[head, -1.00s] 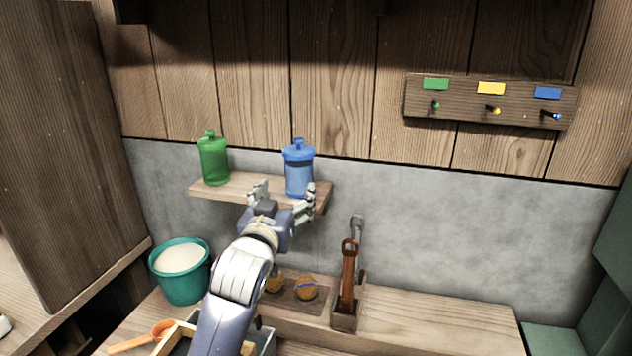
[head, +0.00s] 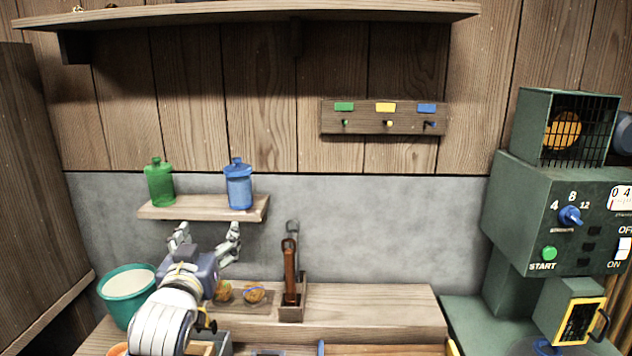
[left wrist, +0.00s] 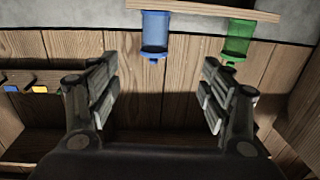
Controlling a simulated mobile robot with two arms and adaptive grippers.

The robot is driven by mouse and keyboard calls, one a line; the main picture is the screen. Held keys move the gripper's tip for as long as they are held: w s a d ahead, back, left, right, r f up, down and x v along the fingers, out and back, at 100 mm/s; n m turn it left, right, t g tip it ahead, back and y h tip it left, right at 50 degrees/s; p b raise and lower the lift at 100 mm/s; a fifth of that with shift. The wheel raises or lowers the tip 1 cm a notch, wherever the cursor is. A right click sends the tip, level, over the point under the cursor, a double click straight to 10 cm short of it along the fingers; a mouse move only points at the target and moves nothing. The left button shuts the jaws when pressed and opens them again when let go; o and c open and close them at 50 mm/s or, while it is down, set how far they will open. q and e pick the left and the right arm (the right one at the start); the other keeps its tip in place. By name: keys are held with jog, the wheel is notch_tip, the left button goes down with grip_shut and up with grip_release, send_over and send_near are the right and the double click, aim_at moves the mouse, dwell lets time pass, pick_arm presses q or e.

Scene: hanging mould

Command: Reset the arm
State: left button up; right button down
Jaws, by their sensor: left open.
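My left gripper (head: 207,243) is open and empty in the head view, just below and in front of the small shelf. Its two fingers also show wide apart in the left wrist view (left wrist: 160,100), with nothing between them. The blue bottle (head: 239,184) stands upright on the right part of the shelf, and the green bottle (head: 160,183) on its left part. Both also show in the left wrist view, upside down: the blue bottle (left wrist: 155,35) and the green bottle (left wrist: 237,40), apart from the fingers. My right gripper is not in view.
The small wooden shelf (head: 190,211) is close above my left gripper. A teal bucket (head: 125,310), a holder with a wooden-handled tool (head: 290,275) and two round brown things stand below. A hook board (head: 385,117) hangs on the wall. A green machine (head: 560,215) stands right.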

pick_arm(q)
jog(key=s+f+g, duration=0.2)
jog(key=s+f, duration=0.2)
jog(key=f, duration=0.4)
jog(key=s+f+m+g, duration=0.1)
jog(key=s+f+g, duration=0.2)
jog(key=s+f, duration=0.35)
jog(key=s+f+g, duration=0.2)
jog(key=s+f, duration=0.1)
jog(key=f, duration=0.6)
jog(key=s+f+m+g+h, duration=0.1)
jog(key=s+f+g, duration=0.45)
jog(key=s, duration=0.75)
jog(key=s+f+m+g, duration=0.1)
jog(key=s+f+g, duration=0.1)
jog(key=s+f, duration=0.85)
jog(key=s+f+g, duration=0.1)
jog(key=s+f, duration=0.1)
jog(key=f, duration=1)
jog(key=s+f, duration=0.2)
jog(key=f, duration=1)
jog(key=s+a+f+g, duration=0.1)
jog(key=s+a+f, duration=0.1)
jog(key=s+f, duration=1.4)
jog(key=shift+s+a, duration=0.15)
jog(key=shift+a, duration=0.15)
